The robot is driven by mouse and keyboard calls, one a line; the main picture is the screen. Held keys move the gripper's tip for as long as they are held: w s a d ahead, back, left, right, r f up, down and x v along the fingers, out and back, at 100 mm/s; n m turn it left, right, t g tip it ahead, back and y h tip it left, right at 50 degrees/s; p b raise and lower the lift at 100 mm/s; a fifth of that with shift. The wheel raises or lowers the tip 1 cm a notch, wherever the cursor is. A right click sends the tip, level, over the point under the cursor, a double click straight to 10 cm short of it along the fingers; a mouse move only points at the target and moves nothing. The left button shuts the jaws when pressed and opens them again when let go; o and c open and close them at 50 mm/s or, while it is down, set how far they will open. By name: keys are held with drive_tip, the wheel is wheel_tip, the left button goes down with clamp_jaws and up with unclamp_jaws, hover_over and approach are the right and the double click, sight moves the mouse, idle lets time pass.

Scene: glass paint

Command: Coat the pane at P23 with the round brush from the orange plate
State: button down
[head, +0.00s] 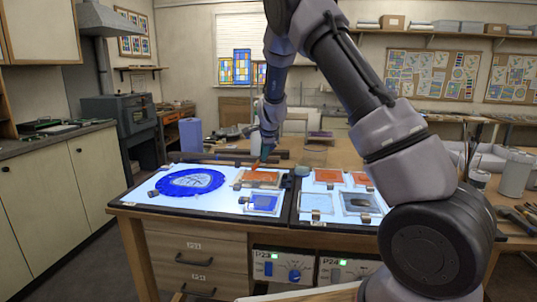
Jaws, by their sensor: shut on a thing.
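My gripper (266,146) is above the left light panel. It is shut on a brush (256,163), mostly hidden by the gripper, with an orange tip pointing down. The tip is just above or at the back edge of an orange plate (262,177); I cannot tell if they touch. A blue oval pane with a pale pattern (192,183) lies left on the same panel. A blue plate (263,204) lies in front of the orange one. The P23 label is on a control box (270,266) below the left panel.
A second light panel (305,205) to the right holds orange squares (329,176), a clear pane (318,203) and a dark-patterned pane (361,204). The P24 box (344,268) is below it. A small dark block (153,194) lies near the left panel's edge. Bottles and jars stand behind.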

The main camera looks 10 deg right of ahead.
drive_tip(key=a, duration=0.1)
drive_tip(key=w+a, duration=0.1)
drive_tip(key=a, duration=0.1)
drive_tip(key=shift+w+a, duration=0.1)
drive_tip(key=shift+a, duration=0.1)
idle(0.3)
wheel_tip(320, 180, up, 5)
idle(0.6)
drive_tip(key=shift+f, duration=0.1)
idle(0.6)
drive_tip(key=shift+f, duration=1.95)
drive_tip(key=shift+f, duration=0.5)
drive_tip(key=shift+d, duration=0.15)
